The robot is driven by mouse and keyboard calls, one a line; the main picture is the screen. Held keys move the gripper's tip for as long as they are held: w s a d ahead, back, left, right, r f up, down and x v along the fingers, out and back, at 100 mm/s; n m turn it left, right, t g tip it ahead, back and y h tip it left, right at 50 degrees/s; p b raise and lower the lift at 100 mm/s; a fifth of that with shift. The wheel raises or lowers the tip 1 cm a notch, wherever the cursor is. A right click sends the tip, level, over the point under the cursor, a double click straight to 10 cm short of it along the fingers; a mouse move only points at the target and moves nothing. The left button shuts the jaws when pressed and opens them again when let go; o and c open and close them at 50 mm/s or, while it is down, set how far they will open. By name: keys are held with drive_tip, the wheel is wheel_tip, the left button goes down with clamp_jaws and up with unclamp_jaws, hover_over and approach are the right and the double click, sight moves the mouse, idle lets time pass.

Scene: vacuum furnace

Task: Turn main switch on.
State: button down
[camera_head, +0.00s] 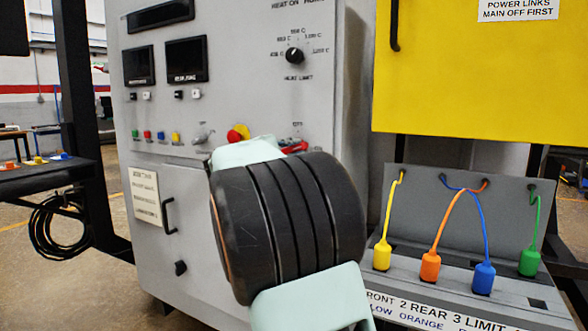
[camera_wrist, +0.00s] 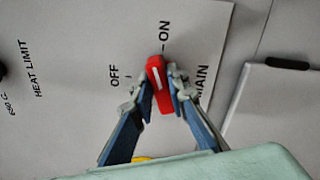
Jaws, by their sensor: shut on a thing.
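The main switch (camera_wrist: 156,82) is a red handle with a white line, seen in the wrist view between the OFF and ON labels. Its white line and upper end point toward the ON mark. My gripper (camera_wrist: 160,88) is shut on the red handle, one finger on each side. In the head view, the red switch (camera_head: 294,147) shows partly above my wrist on the grey cabinet front. My fingers are hidden there behind my wrist.
The grey cabinet (camera_head: 180,215) carries a red and yellow stop button (camera_head: 238,132), a heat limit knob (camera_head: 294,56) and small coloured buttons. On the right are a yellow panel (camera_head: 470,85) and a sloped box (camera_head: 405,205) with coloured cables and plugs.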

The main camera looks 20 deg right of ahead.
drive_tip(key=m+b, duration=0.2)
drive_tip(key=b, duration=0.1)
drive_tip(key=shift+f+m+b, duration=0.3)
drive_tip(key=shift+f+m, duration=0.05)
drive_tip(key=shift+m, duration=0.05)
drive_tip(key=shift+r+m+b, duration=0.1)
drive_tip(key=shift+m+b, duration=0.4)
drive_tip(key=shift+b, duration=0.1)
drive_tip(key=c, duration=1.9)
unclamp_jaws()
drive_tip(key=shift+r, duration=0.1)
drive_tip(key=v, duration=1.2)
